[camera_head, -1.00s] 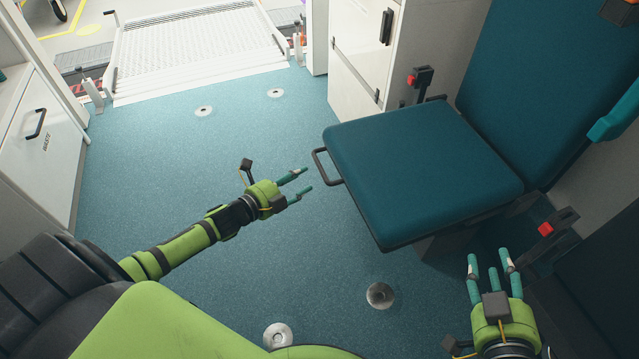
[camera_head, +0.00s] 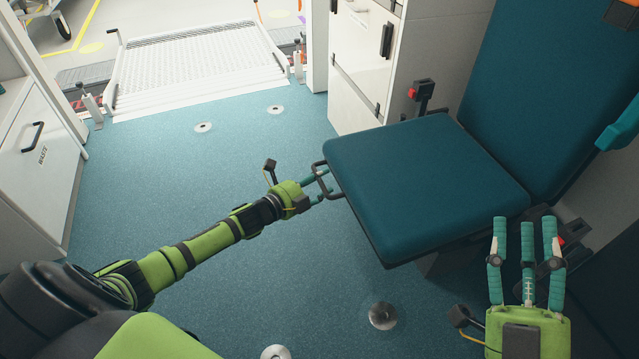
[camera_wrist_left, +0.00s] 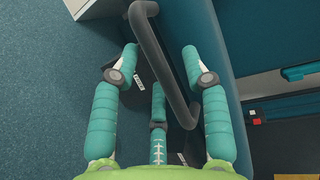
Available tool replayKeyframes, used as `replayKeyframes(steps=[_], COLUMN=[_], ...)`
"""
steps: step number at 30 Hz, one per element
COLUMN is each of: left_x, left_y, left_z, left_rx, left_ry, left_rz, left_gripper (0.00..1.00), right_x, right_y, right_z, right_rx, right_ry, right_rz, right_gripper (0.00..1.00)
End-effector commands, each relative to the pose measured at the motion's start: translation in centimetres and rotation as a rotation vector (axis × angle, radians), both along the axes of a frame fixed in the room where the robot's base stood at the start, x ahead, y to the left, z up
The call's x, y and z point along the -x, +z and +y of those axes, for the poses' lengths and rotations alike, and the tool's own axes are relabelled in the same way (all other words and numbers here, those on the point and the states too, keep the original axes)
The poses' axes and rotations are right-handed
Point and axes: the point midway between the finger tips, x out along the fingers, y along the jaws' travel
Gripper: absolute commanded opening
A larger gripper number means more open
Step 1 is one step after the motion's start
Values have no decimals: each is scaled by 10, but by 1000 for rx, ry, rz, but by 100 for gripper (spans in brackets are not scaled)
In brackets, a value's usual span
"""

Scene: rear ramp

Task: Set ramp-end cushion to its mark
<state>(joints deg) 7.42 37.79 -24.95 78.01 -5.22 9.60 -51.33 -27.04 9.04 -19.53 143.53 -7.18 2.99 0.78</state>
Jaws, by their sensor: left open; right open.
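The teal seat cushion (camera_head: 425,185) lies flat in front of its upright backrest (camera_head: 540,90). A dark loop handle (camera_head: 321,176) sticks out from the cushion's left edge. My left gripper (camera_head: 322,186) is at this handle with its fingers open. In the left wrist view the handle (camera_wrist_left: 160,60) passes between the spread fingers of my left gripper (camera_wrist_left: 160,75), which are not closed on it. My right gripper (camera_head: 525,245) is open and empty in front of the cushion's near right corner. No mark for the cushion can be made out.
A white ramp (camera_head: 195,65) lies beyond the doorway at the back left. A white cabinet (camera_head: 365,65) stands behind the seat, and a waste cabinet (camera_head: 38,160) is at the left. Round metal floor fittings (camera_head: 383,316) dot the blue floor, which is otherwise clear.

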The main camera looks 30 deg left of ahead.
Motion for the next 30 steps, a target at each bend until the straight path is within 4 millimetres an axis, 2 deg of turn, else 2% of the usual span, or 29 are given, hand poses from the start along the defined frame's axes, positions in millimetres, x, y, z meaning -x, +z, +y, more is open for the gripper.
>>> replayKeyframes(steps=[11,12,14,15,16,26,30], left_x=[-4,-4,-4,-4,-3,-4,-3], left_y=[0,0,0,0,0,1,5], left_z=[-1,-1,-1,-1,-1,-1,-1], left_rx=[1,1,1,1,1,-2,-6], left_ry=[0,0,0,0,0,0,0], left_rz=[0,0,0,0,0,0,4], left_gripper=[46,42,18,2,0,0,0], right_x=[5,5,5,5,5,2,-9], right_y=[7,7,7,7,7,5,-15], right_z=[1,1,1,1,1,1,-3], right_rx=[-11,-11,-11,-11,-11,-6,24], right_ry=[8,8,8,8,8,5,-17], right_rz=[-41,-41,-41,-41,-40,-20,90], right_gripper=[43,43,43,43,43,43,43])
